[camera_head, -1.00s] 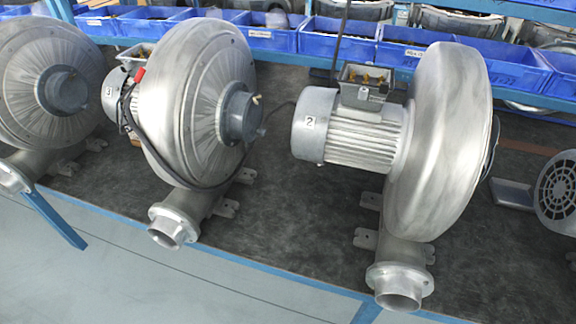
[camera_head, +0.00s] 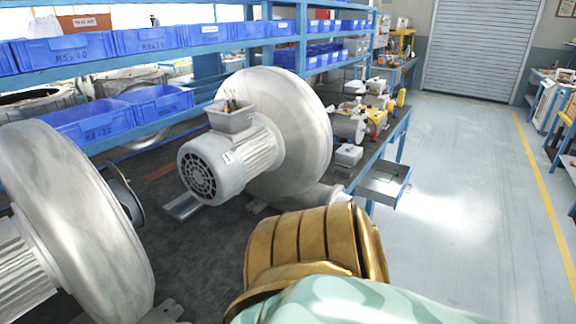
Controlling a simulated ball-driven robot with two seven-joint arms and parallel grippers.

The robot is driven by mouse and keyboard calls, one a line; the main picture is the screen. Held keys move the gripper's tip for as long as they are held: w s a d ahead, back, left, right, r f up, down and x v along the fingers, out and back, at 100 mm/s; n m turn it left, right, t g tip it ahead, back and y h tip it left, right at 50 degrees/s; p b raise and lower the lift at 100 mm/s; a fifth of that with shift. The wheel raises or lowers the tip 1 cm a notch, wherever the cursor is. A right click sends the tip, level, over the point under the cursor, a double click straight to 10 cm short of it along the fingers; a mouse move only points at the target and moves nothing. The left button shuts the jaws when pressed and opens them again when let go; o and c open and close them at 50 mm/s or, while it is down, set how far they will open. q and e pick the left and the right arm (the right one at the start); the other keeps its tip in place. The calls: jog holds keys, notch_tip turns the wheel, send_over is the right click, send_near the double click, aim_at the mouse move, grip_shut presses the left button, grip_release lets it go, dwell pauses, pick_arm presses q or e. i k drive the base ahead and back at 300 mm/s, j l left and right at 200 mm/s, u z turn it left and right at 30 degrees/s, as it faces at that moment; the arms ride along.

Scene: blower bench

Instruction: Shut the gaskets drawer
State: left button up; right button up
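A grey open-topped drawer (camera_head: 384,184) sticks out from the front edge of the workbench, beyond the large blower in the middle of the head view. It is pulled out over the floor, and its inside can be seen from above. I can read no label on it, so I cannot tell from this view if it is the gaskets drawer. Neither of my grippers is in view.
A large grey blower (camera_head: 290,135) stands on the dark bench, with another blower (camera_head: 75,230) at the left. Blue bins (camera_head: 150,40) line the shelves behind. Open floor (camera_head: 455,200) lies right of the drawer, up to a roller shutter (camera_head: 478,50).

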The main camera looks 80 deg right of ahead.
aim_at(390, 194)
jog(key=z, duration=2.6)
jog(key=i+l+z, duration=0.25)
jog(key=l, duration=0.2)
jog(key=i+l+z, duration=0.25)
jog(key=l, duration=0.15)
jog(key=i+l+z, duration=0.25)
jog(key=i+l+u, duration=0.1)
jog(key=i+l, duration=0.1)
jog(key=i, duration=0.1)
